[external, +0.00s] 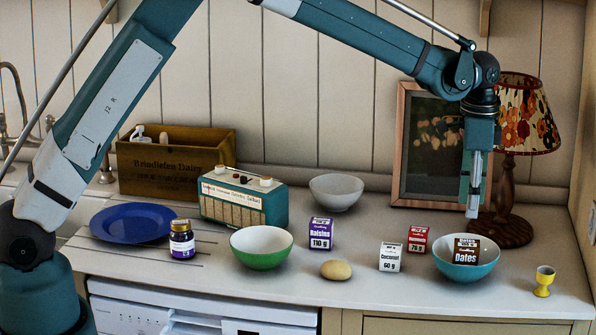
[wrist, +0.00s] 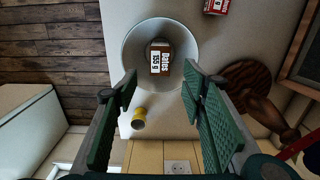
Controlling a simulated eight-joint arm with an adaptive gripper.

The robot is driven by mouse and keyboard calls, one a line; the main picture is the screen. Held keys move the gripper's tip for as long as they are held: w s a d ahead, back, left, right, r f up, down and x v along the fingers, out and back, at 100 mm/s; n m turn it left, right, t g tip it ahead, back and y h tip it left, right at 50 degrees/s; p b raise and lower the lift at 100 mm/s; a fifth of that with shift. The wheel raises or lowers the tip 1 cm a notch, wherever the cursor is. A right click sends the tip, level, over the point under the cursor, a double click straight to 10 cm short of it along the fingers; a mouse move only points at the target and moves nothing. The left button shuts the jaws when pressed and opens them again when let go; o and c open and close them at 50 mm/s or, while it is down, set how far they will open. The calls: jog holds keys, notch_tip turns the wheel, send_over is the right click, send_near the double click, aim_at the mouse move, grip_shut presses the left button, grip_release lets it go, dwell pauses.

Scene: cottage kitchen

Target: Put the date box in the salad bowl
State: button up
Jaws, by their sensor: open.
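The brown date box (external: 467,249), labelled "Dates", sits inside a teal bowl (external: 462,271) at the right of the counter, its top showing above the rim. In the wrist view the box (wrist: 160,58) lies within the round pale inside of that bowl (wrist: 133,45). My gripper (external: 473,208) is above the bowl, open and empty, with its fingers (wrist: 159,84) spread apart and clear of the box. A green bowl (external: 262,258) and a whitish bowl (external: 336,193) also stand on the counter, both looking empty. The pictures do not show which bowl is the salad bowl.
Coconut box (external: 390,257), red box (external: 418,239), raisins box (external: 321,233) and a potato-like object (external: 336,270) lie left of the teal bowl. A yellow egg cup (external: 544,281) stands right of it near the edge. A lamp (external: 507,228) and picture frame (external: 399,150) stand behind.

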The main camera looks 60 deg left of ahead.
dwell(0.4)
jog(key=s+a+r+n+t, duration=0.2)
jog(key=s+a+r, duration=0.4)
jog(key=s+r, duration=0.5)
jog(key=s+a+r+n+t, duration=0.15)
jog(key=s+a+r, duration=0.35)
jog(key=s+r, duration=0.65)
jog(key=s+a+f+n+t, duration=0.1)
jog(key=s+a+f, duration=0.1)
jog(key=s, duration=0.8)
jog(key=s+a+f+n+t, duration=0.1)
jog(key=s+a+f+n, duration=0.1)
jog(key=s, duration=0.9)
jog(key=s+a+f+n+t, duration=0.1)
jog(key=s+a+f+n, duration=0.1)
jog(key=s, duration=0.9)
notch_tip(320, 180, down, 2)
jog(key=shift+a+f+t, duration=0.1)
jog(key=shift+a+t, duration=0.25)
jog(key=shift+a, duration=0.2)
